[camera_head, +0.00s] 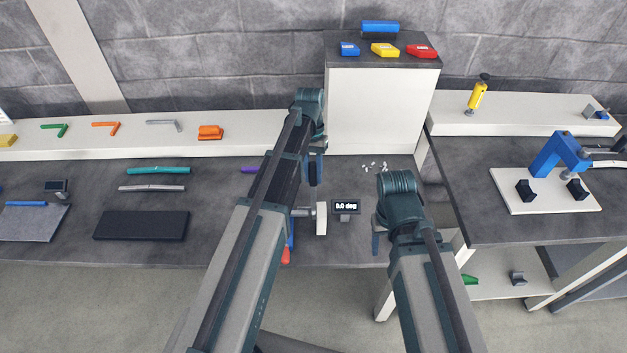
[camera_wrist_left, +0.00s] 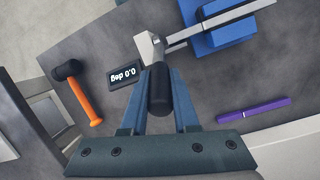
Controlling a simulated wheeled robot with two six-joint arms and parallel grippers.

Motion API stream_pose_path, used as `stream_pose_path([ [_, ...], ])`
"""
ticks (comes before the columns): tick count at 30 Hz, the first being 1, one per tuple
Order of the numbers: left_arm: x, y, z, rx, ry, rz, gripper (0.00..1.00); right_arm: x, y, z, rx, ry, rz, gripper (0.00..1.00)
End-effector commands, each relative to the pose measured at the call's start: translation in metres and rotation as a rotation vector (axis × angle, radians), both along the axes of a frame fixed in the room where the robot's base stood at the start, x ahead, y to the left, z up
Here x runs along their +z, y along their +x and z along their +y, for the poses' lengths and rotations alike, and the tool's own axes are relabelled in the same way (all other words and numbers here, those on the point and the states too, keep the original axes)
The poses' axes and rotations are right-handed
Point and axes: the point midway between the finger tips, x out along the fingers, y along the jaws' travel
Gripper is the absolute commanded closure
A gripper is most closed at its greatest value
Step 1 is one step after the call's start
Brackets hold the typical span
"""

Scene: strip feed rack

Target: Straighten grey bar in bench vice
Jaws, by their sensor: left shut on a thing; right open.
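My left gripper (camera_wrist_left: 160,85) is shut on a black handle (camera_wrist_left: 160,97), which joins a pale metal block (camera_wrist_left: 148,46). In the head view the left gripper (camera_head: 315,168) is above the block (camera_head: 321,217). A grey bar (camera_wrist_left: 220,20) runs from the block across the blue vice (camera_wrist_left: 215,42); in the head view the bar (camera_head: 301,212) shows only as a short piece and the vice (camera_head: 291,235) is mostly behind my left arm. A display (camera_head: 346,206) beside the block reads 0.0 deg. My right gripper (camera_head: 377,240) is open, apart from the block; its fingers are partly hidden.
A hammer with an orange handle (camera_wrist_left: 85,100) and a purple strip (camera_wrist_left: 254,109) lie on the bench. Small pale bits (camera_head: 375,166) lie behind the display. A white cabinet (camera_head: 380,110) stands behind. The side bench (camera_head: 470,190) is at right.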

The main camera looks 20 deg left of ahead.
Motion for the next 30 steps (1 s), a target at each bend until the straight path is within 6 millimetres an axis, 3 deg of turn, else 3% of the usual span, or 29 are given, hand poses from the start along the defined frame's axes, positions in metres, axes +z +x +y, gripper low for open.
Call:
stream_pose_path([
  [9, -0.001, 0.001, 0.000, -0.001, -0.003, 0.006, 1.00, -0.001, 0.000, 0.000, 0.000, 0.000, 0.000, 0.42],
  [10, -0.001, 0.001, 0.000, -0.001, -0.003, 0.006, 0.66, -0.001, 0.000, 0.000, 0.000, 0.000, 0.000, 0.42],
  [14, -0.001, 0.000, 0.000, -0.001, -0.003, 0.006, 0.43, -0.001, 0.000, 0.000, 0.000, 0.000, 0.000, 0.42],
  [30, 0.010, 0.003, 0.001, -0.001, -0.002, 0.006, 0.42, 0.010, 0.000, 0.000, -0.002, 0.000, 0.000, 0.42],
])
